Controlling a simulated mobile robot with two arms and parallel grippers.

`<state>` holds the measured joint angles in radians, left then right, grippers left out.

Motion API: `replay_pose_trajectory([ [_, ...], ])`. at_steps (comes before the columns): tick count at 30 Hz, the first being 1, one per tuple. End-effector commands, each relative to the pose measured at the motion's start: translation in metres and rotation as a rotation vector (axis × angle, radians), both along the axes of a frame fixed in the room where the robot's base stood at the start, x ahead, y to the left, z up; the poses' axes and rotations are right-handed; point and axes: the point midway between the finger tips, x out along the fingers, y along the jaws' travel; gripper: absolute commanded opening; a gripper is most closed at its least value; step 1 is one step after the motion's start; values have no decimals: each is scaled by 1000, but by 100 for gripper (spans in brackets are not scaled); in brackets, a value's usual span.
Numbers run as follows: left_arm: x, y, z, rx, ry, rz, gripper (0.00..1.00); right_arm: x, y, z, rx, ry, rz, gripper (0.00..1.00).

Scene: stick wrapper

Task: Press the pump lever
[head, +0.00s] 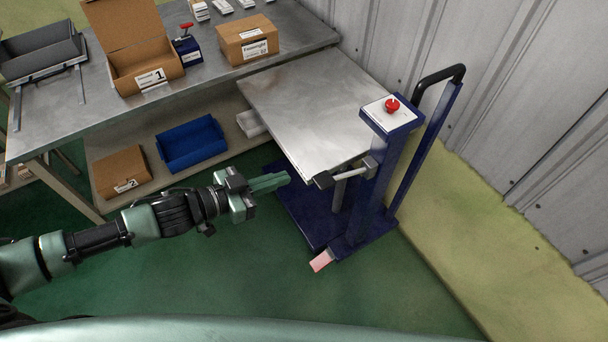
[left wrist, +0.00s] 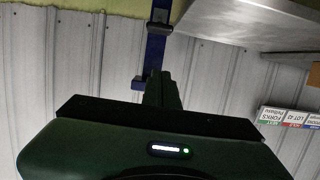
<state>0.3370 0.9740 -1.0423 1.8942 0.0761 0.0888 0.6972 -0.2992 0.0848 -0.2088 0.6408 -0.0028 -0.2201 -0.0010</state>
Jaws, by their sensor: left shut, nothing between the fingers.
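A blue lift cart (head: 375,190) with a flat metal platform (head: 310,120) stands right of the workbench. A pink pedal (head: 321,261) sits low at the cart's base. I cannot tell for sure which of these is the pump lever. My right gripper is not in view.
A red knob (head: 392,105) tops the cart's column, with a black push handle (head: 438,76) behind. The workbench (head: 210,80) holds cardboard boxes (head: 246,40); a blue bin (head: 191,143) sits on its lower shelf. A corrugated wall (head: 530,90) closes the right. Green floor (head: 235,270) in front is clear.

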Motion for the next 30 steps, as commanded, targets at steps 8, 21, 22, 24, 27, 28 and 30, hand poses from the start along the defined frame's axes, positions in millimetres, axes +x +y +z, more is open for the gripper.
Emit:
replay_pose_trajectory([
  [8, -6, -3, 7, -10, 3, -16, 0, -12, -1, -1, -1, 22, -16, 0],
  [21, 16, -33, 1, -12, 0, -16, 0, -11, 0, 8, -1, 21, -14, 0],
  [22, 20, -38, 0, -12, 0, -17, 0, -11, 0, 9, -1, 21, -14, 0],
  [24, 29, -50, -4, -11, 0, -16, 0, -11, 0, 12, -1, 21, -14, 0],
  [27, 41, -67, -10, -11, 1, -16, 0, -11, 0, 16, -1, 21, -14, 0],
  [28, 45, -72, -11, -11, 1, -16, 0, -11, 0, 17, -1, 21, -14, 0],
  [30, 53, -83, -15, -9, 1, -16, 0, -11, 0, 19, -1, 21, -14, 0],
])
